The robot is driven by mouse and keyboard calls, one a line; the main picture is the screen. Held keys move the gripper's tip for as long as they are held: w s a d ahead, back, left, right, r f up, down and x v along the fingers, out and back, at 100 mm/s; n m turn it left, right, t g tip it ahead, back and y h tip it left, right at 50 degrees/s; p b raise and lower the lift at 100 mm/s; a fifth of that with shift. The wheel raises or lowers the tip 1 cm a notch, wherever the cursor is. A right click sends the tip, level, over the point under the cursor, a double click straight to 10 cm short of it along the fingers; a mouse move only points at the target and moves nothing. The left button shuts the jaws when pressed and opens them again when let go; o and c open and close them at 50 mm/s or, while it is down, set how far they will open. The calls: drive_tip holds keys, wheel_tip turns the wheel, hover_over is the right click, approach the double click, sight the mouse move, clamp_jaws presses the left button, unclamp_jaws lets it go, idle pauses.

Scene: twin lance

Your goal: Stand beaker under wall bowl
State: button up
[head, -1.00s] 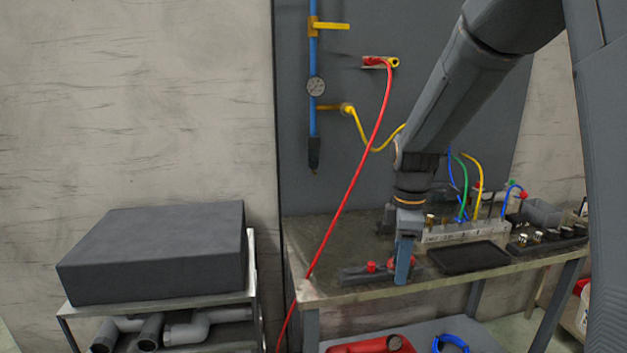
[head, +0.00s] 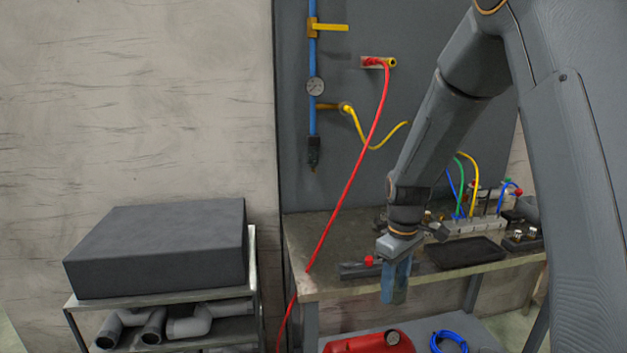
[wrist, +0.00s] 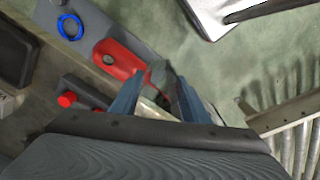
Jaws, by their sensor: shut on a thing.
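My gripper (head: 394,298) points down just in front of the bench's near edge. In the wrist view, the blue fingers of my gripper (wrist: 155,92) are shut on a small, see-through grey-green thing (wrist: 162,76). It looks like the beaker, but its outline is faint and partly hidden by the fingers. In the head view the fingers hide most of it. The wall bowl appears to be the dark bowl (head: 314,152) at the lower end of the blue wall pipe, below a round gauge (head: 316,87). It is well left of and above my gripper.
A red hose (head: 352,178) hangs from the wall down past the bench's left corner, between my gripper and the bowl. The bench (head: 315,250) has bare room at its left. A black tray (head: 466,252) lies right. A dark box (head: 155,247) tops a low rack.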

drive_tip(key=s+f+m, duration=0.2)
drive_tip(key=f+m, duration=0.2)
drive_tip(key=f, duration=0.3)
drive_tip(key=s+f+m, duration=0.2)
drive_tip(key=f+m, duration=0.2)
drive_tip(key=f, duration=0.4)
drive_tip(key=shift+s+f, duration=0.25)
drive_tip(key=shift+s, duration=0.1)
